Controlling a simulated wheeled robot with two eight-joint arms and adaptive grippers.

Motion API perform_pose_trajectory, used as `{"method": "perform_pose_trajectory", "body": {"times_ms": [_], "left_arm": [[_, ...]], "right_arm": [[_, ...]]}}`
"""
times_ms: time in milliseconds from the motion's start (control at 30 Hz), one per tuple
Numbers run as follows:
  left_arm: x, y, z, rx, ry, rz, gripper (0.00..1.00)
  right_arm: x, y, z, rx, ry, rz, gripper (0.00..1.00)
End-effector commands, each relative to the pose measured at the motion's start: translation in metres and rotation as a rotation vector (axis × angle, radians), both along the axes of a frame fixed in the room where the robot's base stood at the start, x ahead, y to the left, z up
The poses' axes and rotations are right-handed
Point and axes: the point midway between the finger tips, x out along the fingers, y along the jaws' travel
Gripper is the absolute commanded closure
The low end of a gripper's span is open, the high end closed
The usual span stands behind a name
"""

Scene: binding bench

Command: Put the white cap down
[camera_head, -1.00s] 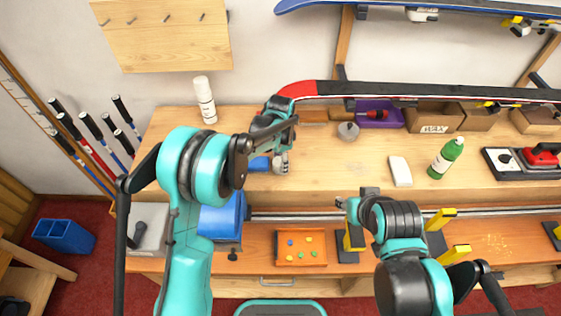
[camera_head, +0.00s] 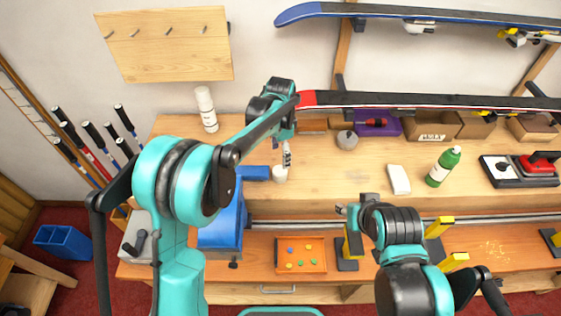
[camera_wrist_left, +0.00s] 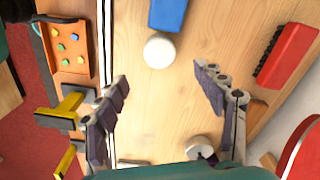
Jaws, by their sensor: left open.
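The white cap (camera_head: 280,174) stands on the wooden bench top beside a blue block (camera_head: 256,173). In the left wrist view the cap (camera_wrist_left: 158,50) is a round white disc, free of both fingers, with bare wood around it. My left gripper (camera_head: 287,156) is just above the cap in the head view. In the left wrist view its fingers (camera_wrist_left: 163,85) are wide apart with nothing between them. My right gripper (camera_head: 342,210) is low over the front of the bench, away from the cap; its fingers are too small to read.
A white bottle (camera_head: 206,109) stands at the back left. A grey round object (camera_head: 347,139), a white block (camera_head: 399,179) and a green bottle (camera_head: 443,166) stand to the right. An orange tray (camera_head: 301,267) lies on the lower front surface. Bare wood lies right of the cap.

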Motion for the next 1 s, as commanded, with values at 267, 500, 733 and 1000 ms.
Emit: {"method": "perform_pose_trajectory", "body": {"times_ms": [267, 500, 733, 1000], "left_arm": [[0.0, 0.0, 0.026, 0.0, 0.0, 0.0, 0.3], [-0.008, 0.011, 0.04, -0.007, -0.022, 0.046, 0.3], [-0.056, 0.064, 0.093, -0.06, -0.15, 0.307, 0.3], [-0.14, 0.125, 0.124, -0.165, -0.323, 0.671, 0.3]], "right_arm": [[0.0, 0.0, 0.004, 0.0, 0.0, 0.0, 0.6], [0.0, 0.0, 0.004, 0.0, 0.0, 0.0, 0.6], [0.0, 0.0, 0.004, 0.0, 0.0, 0.0, 0.6], [0.0, 0.0, 0.004, 0.0, 0.0, 0.0, 0.6]]}}
